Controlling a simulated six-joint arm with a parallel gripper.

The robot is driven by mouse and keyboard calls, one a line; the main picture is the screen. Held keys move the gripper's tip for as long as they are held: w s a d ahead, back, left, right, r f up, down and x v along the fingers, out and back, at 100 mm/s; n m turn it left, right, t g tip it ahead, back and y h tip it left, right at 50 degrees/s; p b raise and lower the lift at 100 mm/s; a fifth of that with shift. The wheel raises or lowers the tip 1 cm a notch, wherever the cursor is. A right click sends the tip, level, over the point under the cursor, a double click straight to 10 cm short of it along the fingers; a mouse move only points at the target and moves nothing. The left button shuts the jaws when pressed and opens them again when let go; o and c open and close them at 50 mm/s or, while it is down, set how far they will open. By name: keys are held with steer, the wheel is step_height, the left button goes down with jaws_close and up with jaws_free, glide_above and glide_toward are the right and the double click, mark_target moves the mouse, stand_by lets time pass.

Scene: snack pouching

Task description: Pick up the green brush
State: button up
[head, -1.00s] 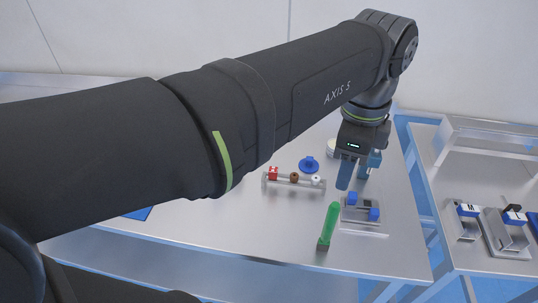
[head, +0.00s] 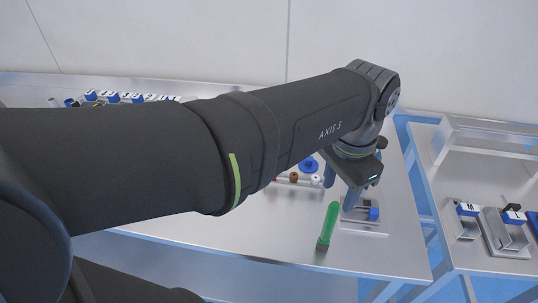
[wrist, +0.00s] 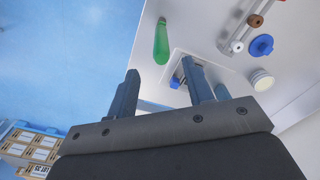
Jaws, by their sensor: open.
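The green brush (head: 330,220) stands near the front edge of the metal table, its green handle up and a little tilted, its dark end on the table. In the wrist view the green brush (wrist: 161,42) shows beyond my gripper's fingers, up from the gap between them. My gripper (head: 338,196) is open and empty, above the table behind the brush and apart from it. In the wrist view my gripper's two fingers (wrist: 163,78) stand wide apart with nothing between them.
A metal fixture with a blue block (head: 373,214) stands just right of the brush, close to my gripper. Behind it are a rack with small knobs (head: 294,178) and a blue round piece (head: 308,164). The table is clear left of the brush.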

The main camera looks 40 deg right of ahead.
mark_target(332, 216)
step_height(332, 216, down, 10)
steer(key=shift+d+r, duration=0.1)
jaws_close()
stand_by(0.5)
